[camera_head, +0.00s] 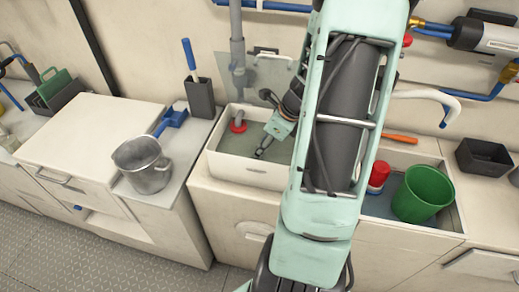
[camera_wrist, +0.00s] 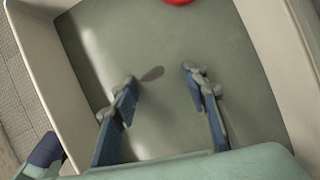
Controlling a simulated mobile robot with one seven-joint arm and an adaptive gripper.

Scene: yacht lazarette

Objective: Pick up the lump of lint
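My gripper (camera_wrist: 160,82) is open over the left basin (camera_head: 225,166), its two dark blue fingers apart with nothing held between them. In the wrist view a small, flat, grey-brown oval patch, apparently the lump of lint (camera_wrist: 152,74), lies on the basin floor (camera_wrist: 165,40). It shows between the fingertips, closer to the left one. I cannot tell how high the fingertips are above it. In the head view my gripper (camera_head: 262,148) reaches down into the basin, and I cannot make out the lint there.
Basin walls (camera_wrist: 85,95) enclose the gripper. A red ring (camera_head: 238,127) sits around a pipe at the basin's back. A green bucket (camera_head: 421,195) and red-and-blue container (camera_head: 378,175) stand in the right basin.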

